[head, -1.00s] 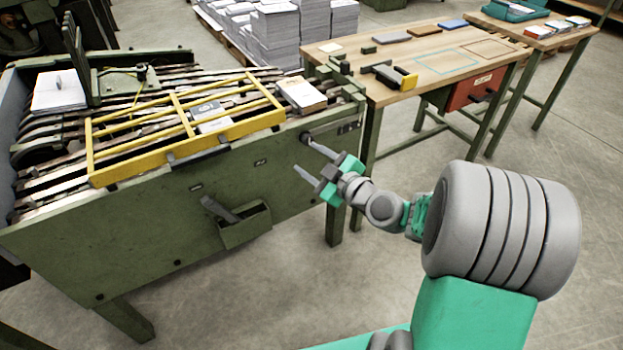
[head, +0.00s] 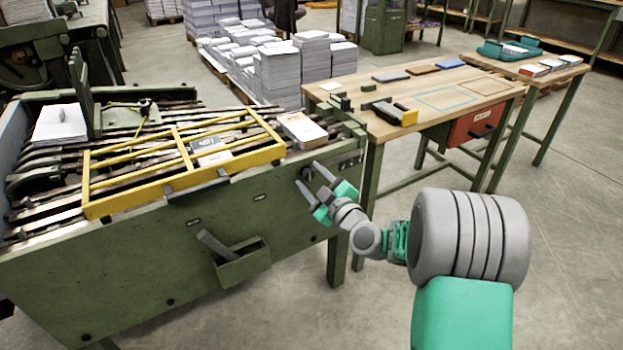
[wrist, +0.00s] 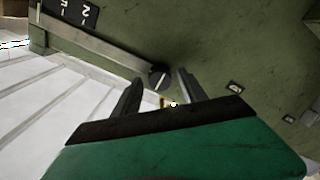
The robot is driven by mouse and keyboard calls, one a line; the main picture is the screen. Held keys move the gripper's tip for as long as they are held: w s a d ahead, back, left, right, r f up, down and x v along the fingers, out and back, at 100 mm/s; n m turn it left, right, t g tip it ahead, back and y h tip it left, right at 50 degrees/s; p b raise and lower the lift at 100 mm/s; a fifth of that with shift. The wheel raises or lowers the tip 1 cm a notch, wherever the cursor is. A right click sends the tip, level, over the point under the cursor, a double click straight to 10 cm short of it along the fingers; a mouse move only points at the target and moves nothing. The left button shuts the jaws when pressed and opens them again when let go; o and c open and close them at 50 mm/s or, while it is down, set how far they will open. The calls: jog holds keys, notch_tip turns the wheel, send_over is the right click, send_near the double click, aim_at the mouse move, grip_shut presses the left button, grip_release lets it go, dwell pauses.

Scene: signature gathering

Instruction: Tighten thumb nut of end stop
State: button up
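A dark round knob with a pale line across its face (wrist: 159,77) sits on the machine's green side panel. It may be the thumb nut; I cannot tell for sure, and I cannot make out the end stop. In the wrist view the knob shows between my gripper's two separated fingertips (wrist: 159,80). In the head view my gripper (head: 308,175) is at the upper right of the panel, fingers pointing at it. The gripper is open; contact with the knob cannot be told. The fingers partly hide that spot in the head view.
The green machine (head: 120,270) carries a yellow frame (head: 185,172) and paper stacks on top. A grey lever (head: 215,245) and a small green box (head: 243,262) project from its side. A wooden table (head: 440,85) stands behind at the right. The floor at the right is clear.

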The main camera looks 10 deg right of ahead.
grip_shut()
dwell(0.3)
jog(key=shift+m, duration=0.3)
jog(key=m+b, duration=0.1)
jog(key=m, duration=0.2)
jog(key=shift+m, duration=0.3)
jog(key=m, duration=0.4)
jog(key=shift+m, duration=0.3)
jog(key=m, duration=0.4)
jog(key=shift+d+p, duration=0.1)
jog(key=shift+p, duration=0.25)
jog(key=m+p, duration=0.1)
jog(key=m, duration=0.4)
jog(key=shift+p, duration=0.3)
